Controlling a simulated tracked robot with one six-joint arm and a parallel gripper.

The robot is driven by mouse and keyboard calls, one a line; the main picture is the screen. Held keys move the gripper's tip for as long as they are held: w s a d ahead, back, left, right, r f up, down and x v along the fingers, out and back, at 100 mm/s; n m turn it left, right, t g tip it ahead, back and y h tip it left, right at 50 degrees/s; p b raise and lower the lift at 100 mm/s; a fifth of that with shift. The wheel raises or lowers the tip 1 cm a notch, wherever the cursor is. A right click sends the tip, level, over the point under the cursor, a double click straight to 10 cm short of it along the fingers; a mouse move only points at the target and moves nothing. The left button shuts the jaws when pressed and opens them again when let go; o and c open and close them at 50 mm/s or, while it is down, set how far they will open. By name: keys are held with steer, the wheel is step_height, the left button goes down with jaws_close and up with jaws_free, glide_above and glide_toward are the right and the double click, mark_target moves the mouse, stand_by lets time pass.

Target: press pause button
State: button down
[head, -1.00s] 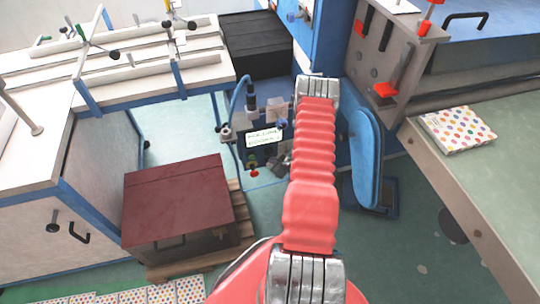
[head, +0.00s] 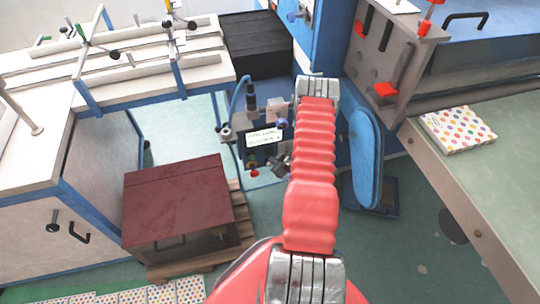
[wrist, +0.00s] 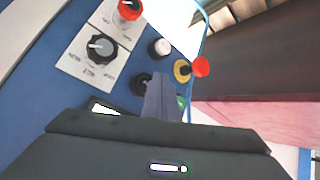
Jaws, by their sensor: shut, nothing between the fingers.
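A blue control panel (wrist: 50,75) fills the upper left of the wrist view. It carries a white button (wrist: 161,47), a black button (wrist: 140,83), a green button (wrist: 181,102) partly hidden by my finger, and a red mushroom button (wrist: 201,66) on a yellow ring. I cannot read which one is the pause button. My gripper (wrist: 163,80) is shut and empty, its tips over the panel among these buttons. Contact cannot be told. In the head view my gripper (head: 279,162) is small and dark beside the panel, partly hidden by my arm.
A black knob (wrist: 100,47) and a red knob (wrist: 130,8) sit on white plates nearby. A display (head: 264,137) stands above the buttons. A dark red box (head: 178,200) rests on a pallet at left. A blue padded part (head: 365,158) stands close on the right.

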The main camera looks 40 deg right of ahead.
steer(key=shift+w+d, duration=0.25)
steer(key=shift+w, duration=0.2)
steer(key=shift+w+d, duration=0.2)
steer(key=shift+w, duration=0.25)
stand_by(1.4)
steer(key=shift+s, duration=0.2)
steer(key=shift+s+a+r, duration=0.1)
steer(key=shift+s+a, duration=0.35)
steer(key=shift+s, duration=0.25)
steer(key=shift+s+a, duration=0.4)
steer(key=shift+s, duration=0.35)
steer(key=shift+s+a, duration=0.4)
steer(key=shift+s, duration=0.3)
steer(key=shift+s+a, duration=0.4)
steer(key=shift+s, duration=0.35)
